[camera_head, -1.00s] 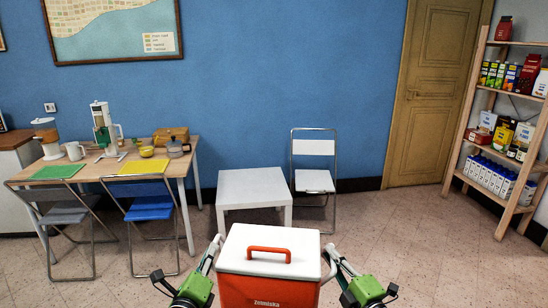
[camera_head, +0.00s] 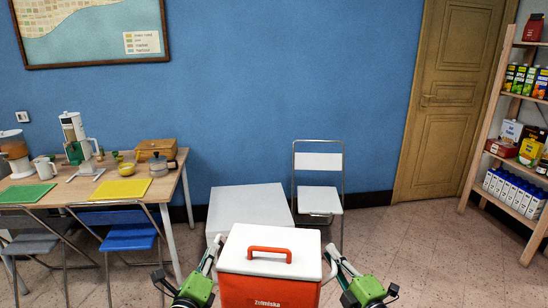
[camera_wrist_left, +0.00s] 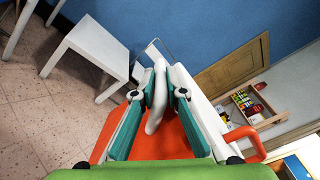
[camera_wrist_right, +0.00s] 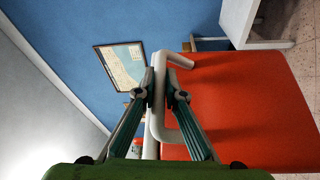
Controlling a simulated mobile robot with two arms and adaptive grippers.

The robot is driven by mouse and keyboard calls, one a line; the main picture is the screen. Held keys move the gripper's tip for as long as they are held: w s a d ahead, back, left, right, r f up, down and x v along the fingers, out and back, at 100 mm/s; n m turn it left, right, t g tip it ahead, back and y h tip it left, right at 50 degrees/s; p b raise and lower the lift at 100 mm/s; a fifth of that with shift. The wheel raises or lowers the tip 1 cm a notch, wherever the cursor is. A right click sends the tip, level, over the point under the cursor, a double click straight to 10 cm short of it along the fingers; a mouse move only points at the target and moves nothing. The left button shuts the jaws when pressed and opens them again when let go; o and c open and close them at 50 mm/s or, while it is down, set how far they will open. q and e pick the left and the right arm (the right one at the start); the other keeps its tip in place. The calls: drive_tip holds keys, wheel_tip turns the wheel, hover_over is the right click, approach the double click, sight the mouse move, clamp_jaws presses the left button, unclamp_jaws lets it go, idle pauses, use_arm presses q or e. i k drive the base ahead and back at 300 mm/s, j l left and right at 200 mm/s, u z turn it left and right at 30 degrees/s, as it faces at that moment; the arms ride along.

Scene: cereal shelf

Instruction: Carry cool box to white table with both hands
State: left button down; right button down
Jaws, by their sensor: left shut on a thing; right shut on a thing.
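The red cool box (camera_head: 270,290) with a white lid and red top handle is upright in front of me at the bottom of the head view. Its body also fills much of the right wrist view (camera_wrist_right: 240,115). My left gripper (camera_wrist_left: 160,92) is shut on the white side handle (camera_wrist_left: 157,110) at the box's left. My right gripper (camera_wrist_right: 160,94) is shut on the white side handle (camera_wrist_right: 157,120) at its right. The low white table (camera_head: 245,203) stands just beyond the box, slightly left; the box hides its front. The tabletop looks bare where visible.
A white folding chair (camera_head: 318,200) stands right of the white table. A wooden table (camera_head: 150,190) with kitchen things and folding chairs, one a blue chair (camera_head: 130,236), is at left. A grocery shelf (camera_head: 500,155) stands at right. Floor (camera_head: 430,250) is clear between.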

sight(249, 215)
drive_tip(key=i+l, duration=0.1)
drive_tip(key=i, duration=2.85)
drive_tip(key=i+j+u, duration=0.1)
drive_tip(key=u, duration=0.4)
